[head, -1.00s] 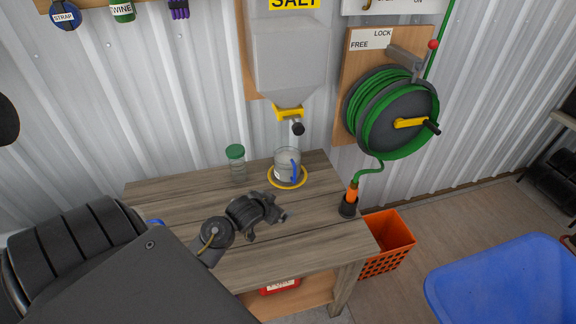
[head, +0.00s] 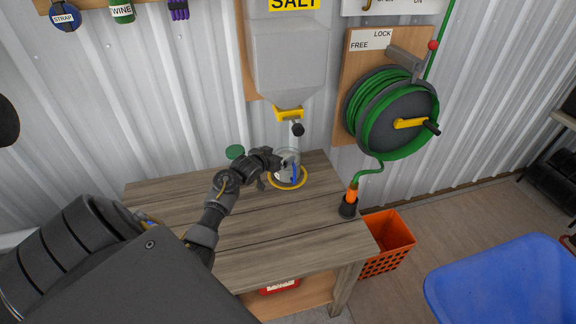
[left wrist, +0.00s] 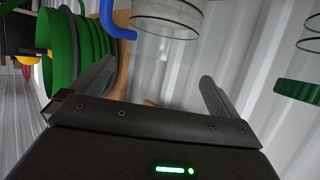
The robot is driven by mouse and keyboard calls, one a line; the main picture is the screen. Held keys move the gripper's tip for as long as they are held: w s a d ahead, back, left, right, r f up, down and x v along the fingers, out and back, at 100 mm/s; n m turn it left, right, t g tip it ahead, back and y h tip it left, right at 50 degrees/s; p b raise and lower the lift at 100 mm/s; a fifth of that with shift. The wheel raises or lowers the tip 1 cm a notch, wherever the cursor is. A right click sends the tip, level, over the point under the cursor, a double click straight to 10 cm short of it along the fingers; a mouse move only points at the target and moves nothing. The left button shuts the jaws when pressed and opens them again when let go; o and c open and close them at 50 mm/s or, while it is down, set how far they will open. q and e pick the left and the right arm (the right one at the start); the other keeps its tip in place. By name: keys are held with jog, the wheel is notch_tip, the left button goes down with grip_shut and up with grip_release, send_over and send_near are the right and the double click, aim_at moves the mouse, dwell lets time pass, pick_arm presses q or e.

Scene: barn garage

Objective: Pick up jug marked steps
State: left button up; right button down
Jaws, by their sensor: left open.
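The jug is a clear container (head: 288,154) with a blue handle (head: 294,173). It stands upright within a yellow ring (head: 302,183) on the wooden table, under the salt dispenser's spout. My left gripper (head: 285,164) is open at the jug's left front side and partly covers it in the head view. Any marking on the jug is too small to read. My right gripper is not in view.
A green-lidded jar (head: 235,152) stands left of the jug, mostly hidden by my arm. The salt dispenser (head: 290,60) hangs above. A green hose reel (head: 398,112), an orange crate (head: 388,246) and a blue tub (head: 505,285) are to the right. The front tabletop (head: 275,235) is clear.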

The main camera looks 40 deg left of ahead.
pick_arm(q)
jog(key=shift+w+r, duration=0.1)
jog(key=shift+p+x, duration=0.6)
jog(key=shift+x, duration=1.9)
jog(key=shift+d, duration=0.1)
jog(key=c, duration=1.5)
jog(key=shift+c, duration=0.7)
jog(key=shift+w+r, duration=0.1)
jog(key=shift+r, duration=0.05)
